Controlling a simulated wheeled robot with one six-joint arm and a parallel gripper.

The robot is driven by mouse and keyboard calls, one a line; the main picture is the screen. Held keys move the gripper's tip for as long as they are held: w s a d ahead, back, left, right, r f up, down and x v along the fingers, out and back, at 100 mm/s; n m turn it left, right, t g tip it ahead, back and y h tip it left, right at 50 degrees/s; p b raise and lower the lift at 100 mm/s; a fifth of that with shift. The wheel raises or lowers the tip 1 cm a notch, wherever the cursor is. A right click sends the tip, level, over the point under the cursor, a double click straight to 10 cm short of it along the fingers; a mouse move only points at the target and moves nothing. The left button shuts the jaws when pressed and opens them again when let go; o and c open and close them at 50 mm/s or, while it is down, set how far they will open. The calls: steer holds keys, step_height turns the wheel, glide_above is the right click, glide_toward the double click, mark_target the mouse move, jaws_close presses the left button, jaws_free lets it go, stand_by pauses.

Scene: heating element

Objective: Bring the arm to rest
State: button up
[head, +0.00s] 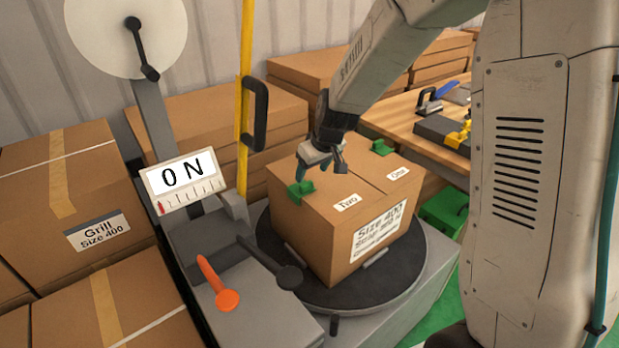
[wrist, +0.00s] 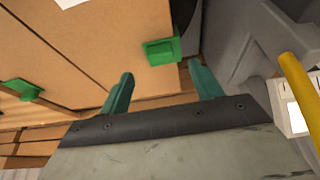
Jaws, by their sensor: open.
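My gripper (head: 316,165) is above the top of the cardboard box (head: 300,215), close to the green clip (head: 300,192) at the box's left edge. In the wrist view its two green fingers (wrist: 158,90) are spread apart with nothing held between them. The same green clip (wrist: 162,50) shows just beyond the fingertips, still on the box. A second green clip (head: 383,148) sits at the box's far edge. My arm (head: 385,60) reaches down from the upper right.
The box stands on a dark round turntable (head: 265,240). Stacked boxes (head: 75,195) fill the left side. A wooden bench (head: 400,120) with tools is behind right.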

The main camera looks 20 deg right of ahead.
steer(key=shift+v, duration=0.9)
steer(key=shift+f, duration=0.1)
steer(key=s+r+m+g, duration=0.1)
steer(key=s+r, duration=0.3)
steer(key=s, duration=0.7)
steer(key=s+d+r+m+g+h, duration=0.1)
steer(key=s+r, duration=0.4)
steer(key=s, duration=0.7)
steer(key=s+d+r+m+g, duration=0.1)
steer(key=s+r, duration=0.4)
steer(key=s, duration=0.7)
steer(key=shift+m, duration=0.3)
